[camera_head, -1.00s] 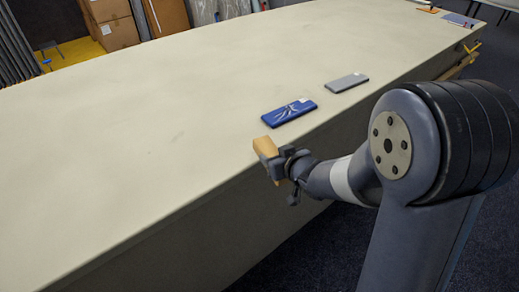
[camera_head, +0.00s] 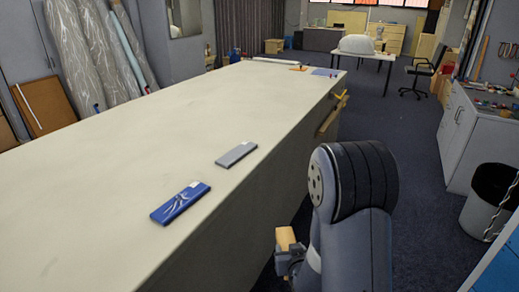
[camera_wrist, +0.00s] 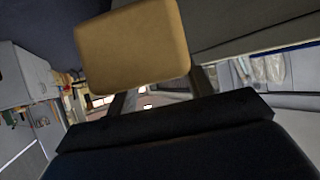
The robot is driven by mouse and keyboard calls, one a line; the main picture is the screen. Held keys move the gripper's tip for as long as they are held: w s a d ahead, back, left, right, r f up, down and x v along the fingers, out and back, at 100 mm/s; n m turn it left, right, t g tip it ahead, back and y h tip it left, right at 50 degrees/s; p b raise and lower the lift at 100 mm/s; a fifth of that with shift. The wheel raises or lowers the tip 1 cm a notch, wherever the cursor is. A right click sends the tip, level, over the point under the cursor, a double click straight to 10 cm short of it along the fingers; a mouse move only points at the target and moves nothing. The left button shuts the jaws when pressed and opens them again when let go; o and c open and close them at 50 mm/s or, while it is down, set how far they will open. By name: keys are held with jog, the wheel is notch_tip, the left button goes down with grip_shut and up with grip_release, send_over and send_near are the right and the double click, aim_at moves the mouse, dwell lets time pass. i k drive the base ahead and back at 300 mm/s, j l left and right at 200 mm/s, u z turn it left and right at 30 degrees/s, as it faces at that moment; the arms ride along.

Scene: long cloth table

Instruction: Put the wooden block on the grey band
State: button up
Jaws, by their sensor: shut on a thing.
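The wooden block (camera_head: 285,238) is a plain tan block held in my gripper (camera_head: 289,254), beside the long side of the table and low in the head view. In the wrist view the block (camera_wrist: 135,45) fills the upper middle, between the two fingers. My gripper is shut on it.
The long cloth table (camera_head: 110,160) is mostly bare. A blue box (camera_head: 180,202) lies near its edge. A blue mat (camera_head: 327,72) and an orange item (camera_head: 298,68) are at the far end. Right of the table is open floor, then a cabinet (camera_head: 460,135) and a black bin (camera_head: 488,200).

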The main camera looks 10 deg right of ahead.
aim_at(237, 151)
jog(key=i+l+z, duration=0.65)
jog(key=i+z, duration=0.15)
jog(key=i+l+z, duration=0.1)
jog(key=i+z, duration=0.25)
jog(key=i+l+u, duration=0.1)
jog(key=i, duration=0.4)
jog(key=i+l+u, duration=0.15)
jog(key=i, duration=0.35)
jog(key=i+l+u, duration=0.1)
jog(key=i, duration=0.4)
jog(key=i+l+u, duration=0.15)
jog(key=u, duration=0.25)
jog(key=i+l+u, duration=0.25)
jog(key=u, duration=0.15)
jog(key=i+l+u, duration=0.25)
jog(key=u, duration=0.15)
jog(key=i+l+u, duration=0.1)
jog(key=l+u, duration=0.3)
jog(key=j, duration=0.1)
